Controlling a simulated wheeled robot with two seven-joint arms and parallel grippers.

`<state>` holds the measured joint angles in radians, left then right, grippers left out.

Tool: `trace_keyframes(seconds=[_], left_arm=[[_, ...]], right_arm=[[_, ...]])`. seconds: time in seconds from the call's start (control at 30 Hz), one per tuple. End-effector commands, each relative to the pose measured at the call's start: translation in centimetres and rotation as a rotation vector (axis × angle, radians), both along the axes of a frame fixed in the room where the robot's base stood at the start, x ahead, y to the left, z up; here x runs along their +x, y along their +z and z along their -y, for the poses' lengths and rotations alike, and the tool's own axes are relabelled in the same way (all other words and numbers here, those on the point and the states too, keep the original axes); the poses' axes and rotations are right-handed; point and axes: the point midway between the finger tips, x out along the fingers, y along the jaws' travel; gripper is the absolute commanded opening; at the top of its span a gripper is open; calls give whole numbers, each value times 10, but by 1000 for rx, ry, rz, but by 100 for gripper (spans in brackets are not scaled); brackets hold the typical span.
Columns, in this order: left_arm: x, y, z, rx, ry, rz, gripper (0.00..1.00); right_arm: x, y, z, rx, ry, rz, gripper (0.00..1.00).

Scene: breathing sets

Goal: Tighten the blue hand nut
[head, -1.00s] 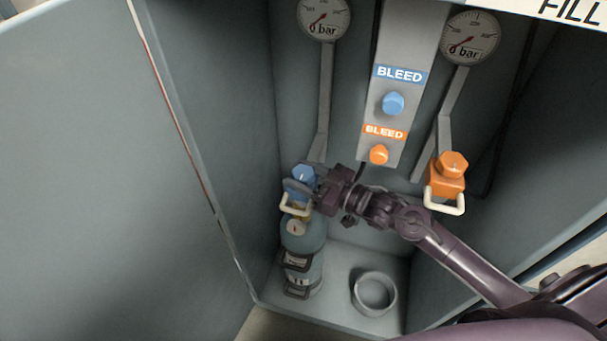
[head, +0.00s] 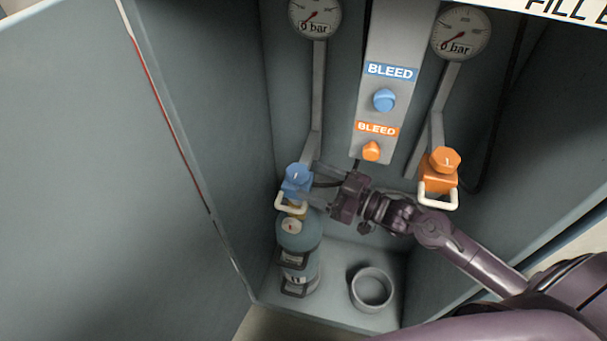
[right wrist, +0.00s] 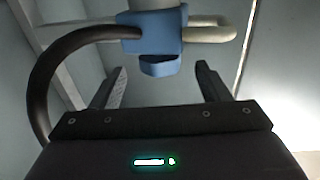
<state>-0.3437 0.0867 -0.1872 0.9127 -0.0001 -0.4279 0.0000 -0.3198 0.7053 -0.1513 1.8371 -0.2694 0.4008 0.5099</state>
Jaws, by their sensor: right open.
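The blue hand nut (head: 298,173) sits on top of a blue fitting (head: 294,188) with a cream loop handle, above the neck of a blue-grey cylinder. My right gripper (head: 313,182) is open just right of the fitting, its two fingers pointing left toward the nut. In the right wrist view the nut (right wrist: 160,67) shows between the directions of the two spread fingertips (right wrist: 161,68), with a gap on each side. The fingers hold nothing. My left gripper is not in view.
The cylinder (head: 299,240) stands at the cabinet's left wall; an empty ring holder (head: 372,288) is beside it. An orange fitting (head: 440,172) hangs at the right. Blue (head: 384,100) and orange (head: 371,151) bleed knobs are on the centre panel. A black hose (right wrist: 50,75) runs from the blue fitting.

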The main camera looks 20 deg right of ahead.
Motion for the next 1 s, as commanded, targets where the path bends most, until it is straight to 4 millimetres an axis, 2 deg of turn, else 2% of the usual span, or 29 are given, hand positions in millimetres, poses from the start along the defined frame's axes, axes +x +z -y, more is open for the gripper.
trace_keyframes(seconds=[0.1,0.23,0.8,0.93,1.0], left_arm=[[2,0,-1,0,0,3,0],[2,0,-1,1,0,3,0],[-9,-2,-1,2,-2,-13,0],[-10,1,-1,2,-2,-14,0],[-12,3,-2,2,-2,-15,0]], right_arm=[[-12,-1,10,-1,0,-1,69],[-18,0,16,-1,1,1,69],[-19,0,17,0,-1,0,69],[-15,-13,27,-16,-40,-25,69],[-12,-31,39,-35,-89,-56,69]])
